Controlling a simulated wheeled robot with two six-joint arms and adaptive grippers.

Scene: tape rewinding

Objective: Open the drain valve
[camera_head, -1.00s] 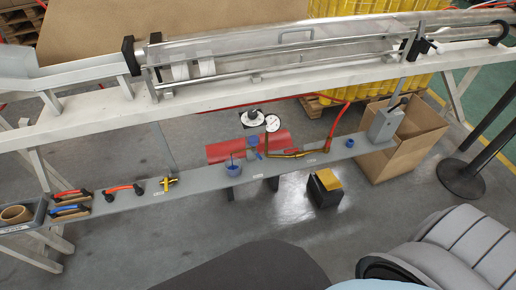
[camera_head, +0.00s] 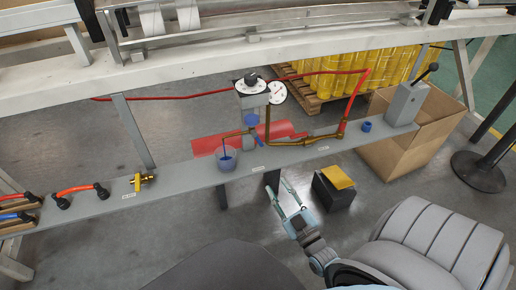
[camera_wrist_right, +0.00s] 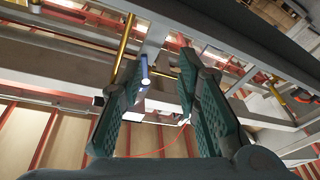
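A pipe assembly stands on the grey shelf (camera_head: 180,183) with two white dial gauges, brass piping (camera_head: 300,141) and a blue fitting (camera_head: 251,120). A blue cup (camera_head: 227,160) with a thin blue piece in it sits left of the fitting. I cannot tell for sure which part is the drain valve. My right gripper (camera_head: 279,187) is open and empty, below the front edge of the shelf and right of the cup. In the right wrist view its fingers (camera_wrist_right: 158,65) are spread, and a thin blue rod (camera_wrist_right: 144,70) shows between them, farther off. My left gripper is not in view.
A black box with a yellow top (camera_head: 337,177) stands on the floor beside my right gripper. A grey lever box (camera_head: 404,104) and a cardboard box (camera_head: 390,158) are at the right.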

